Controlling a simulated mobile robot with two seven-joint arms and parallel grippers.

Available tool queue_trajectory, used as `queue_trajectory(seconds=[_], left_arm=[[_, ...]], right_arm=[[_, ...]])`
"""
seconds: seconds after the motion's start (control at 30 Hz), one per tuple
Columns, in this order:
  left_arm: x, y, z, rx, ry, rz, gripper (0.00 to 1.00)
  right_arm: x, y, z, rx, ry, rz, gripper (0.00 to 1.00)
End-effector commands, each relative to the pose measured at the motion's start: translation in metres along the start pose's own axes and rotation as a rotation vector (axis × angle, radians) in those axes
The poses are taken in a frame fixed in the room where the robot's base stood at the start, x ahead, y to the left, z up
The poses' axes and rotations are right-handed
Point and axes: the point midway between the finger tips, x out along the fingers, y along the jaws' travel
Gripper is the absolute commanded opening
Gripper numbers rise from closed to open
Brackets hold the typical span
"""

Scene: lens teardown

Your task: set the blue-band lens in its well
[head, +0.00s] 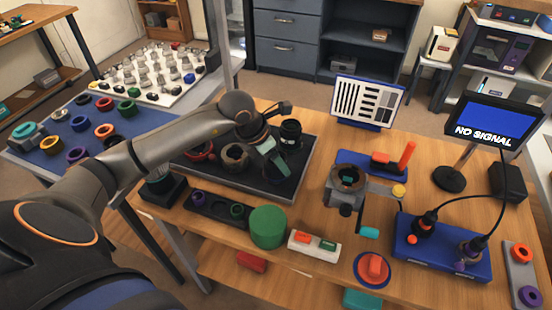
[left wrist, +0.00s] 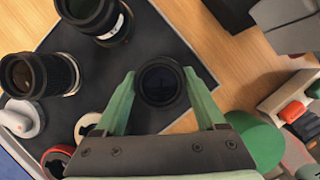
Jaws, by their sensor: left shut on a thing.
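My left gripper (head: 268,158) reaches over the dark tray (head: 300,176) on the wooden table. In the left wrist view its green fingers (left wrist: 163,88) stand on both sides of a dark round lens (left wrist: 160,82), shut on it. I look down into its black opening; no blue band shows from here. The lens is over the tray's edge area; I cannot tell whether it touches the tray. Two other black lenses stand on the tray, one with a silver band (left wrist: 40,75) and one with a white band (left wrist: 98,18). No empty well is clearly visible. My right gripper is not in view.
A green cylinder (head: 268,228) stands just in front of the tray, beside a narrow dark holder (head: 220,209). A white block with red and green pieces (head: 314,246) lies to its right. A striped chart (head: 368,101) stands behind. A blue mat (head: 60,133) with rings is at left.

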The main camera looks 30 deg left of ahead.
Motion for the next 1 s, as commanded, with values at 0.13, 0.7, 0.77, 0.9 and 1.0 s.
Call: queue_trajectory(seconds=[0.13, 0.7, 0.77, 0.9, 1.0], left_arm=[[0.003, 0.0, -0.001, 0.0, -0.002, 0.001, 0.0], [0.003, 0.0, -0.002, 0.0, 0.001, 0.0, 1.0], [0.001, 0.0, -0.001, 0.0, 0.0, 0.001, 1.0], [-0.023, 0.001, -0.001, 0.002, -0.001, 0.004, 1.0], [-0.046, 0.001, -0.001, 0.003, -0.003, 0.005, 1.0]], right_arm=[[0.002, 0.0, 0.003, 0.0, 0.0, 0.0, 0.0], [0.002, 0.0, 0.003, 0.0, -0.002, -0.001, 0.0], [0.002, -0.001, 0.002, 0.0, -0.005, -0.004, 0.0], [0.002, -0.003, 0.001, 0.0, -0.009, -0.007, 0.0], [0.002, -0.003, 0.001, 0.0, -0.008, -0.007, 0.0]])
